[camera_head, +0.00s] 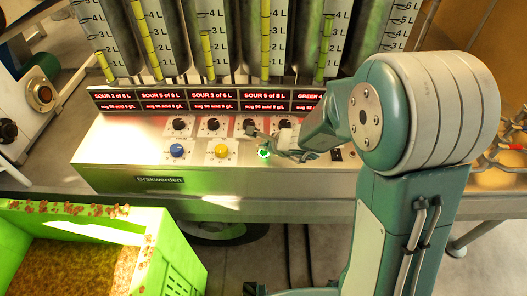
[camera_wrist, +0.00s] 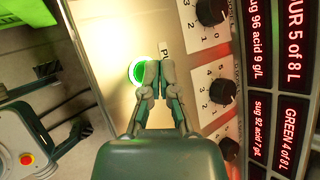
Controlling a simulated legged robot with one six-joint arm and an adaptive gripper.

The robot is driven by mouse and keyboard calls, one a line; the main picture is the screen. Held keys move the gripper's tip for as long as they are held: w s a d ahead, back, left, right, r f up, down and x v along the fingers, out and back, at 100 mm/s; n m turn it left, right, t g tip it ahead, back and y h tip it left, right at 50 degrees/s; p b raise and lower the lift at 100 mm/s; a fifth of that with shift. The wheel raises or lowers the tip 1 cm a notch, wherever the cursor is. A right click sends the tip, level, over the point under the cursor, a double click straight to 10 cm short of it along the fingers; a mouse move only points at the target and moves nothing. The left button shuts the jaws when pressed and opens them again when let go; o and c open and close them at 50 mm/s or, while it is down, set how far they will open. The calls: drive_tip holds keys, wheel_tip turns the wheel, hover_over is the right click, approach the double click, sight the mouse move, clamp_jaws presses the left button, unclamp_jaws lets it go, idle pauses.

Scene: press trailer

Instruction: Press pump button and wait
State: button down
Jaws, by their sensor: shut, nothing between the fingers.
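The pump button is a round button lit green (camera_head: 263,153) on the front of the metal control panel (camera_head: 120,150). In the wrist view the green button (camera_wrist: 137,72) shows at the fingertips, partly covered by them, beside a label partly hidden that begins "PU". My gripper (camera_wrist: 158,72) is shut and empty. Its tips are over or against the button's edge; I cannot tell if they touch. In the head view my gripper (camera_head: 262,140) reaches in from the right, just above the green button.
A blue button (camera_head: 177,150) and a yellow button (camera_head: 221,151) sit left of the green one. Black dials (camera_head: 180,124) and red displays (camera_head: 140,101) lie above, with level tubes behind. A green crate (camera_head: 183,240) stands at lower left.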

drive_tip(key=shift+r, duration=0.15)
drive_tip(key=shift+r, duration=2.5)
wheel_tip(320, 180, up, 10)
drive_tip(key=s+d+r+n+h, duration=0.1)
drive_tip(key=s+d+n+h, duration=0.1)
drive_tip(key=s+d+n, duration=0.2)
drive_tip(key=s+d+r+n+g+h, duration=0.1)
drive_tip(key=s+d+n, duration=0.4)
drive_tip(key=s, duration=0.8)
drive_tip(key=s+d+r+n+h, duration=0.1)
drive_tip(key=s+d+n+h, duration=0.2)
drive_tip(key=s+d+n, duration=0.2)
drive_tip(key=s+n, duration=0.3)
drive_tip(key=n, duration=0.2)
drive_tip(key=shift+s, duration=0.15)
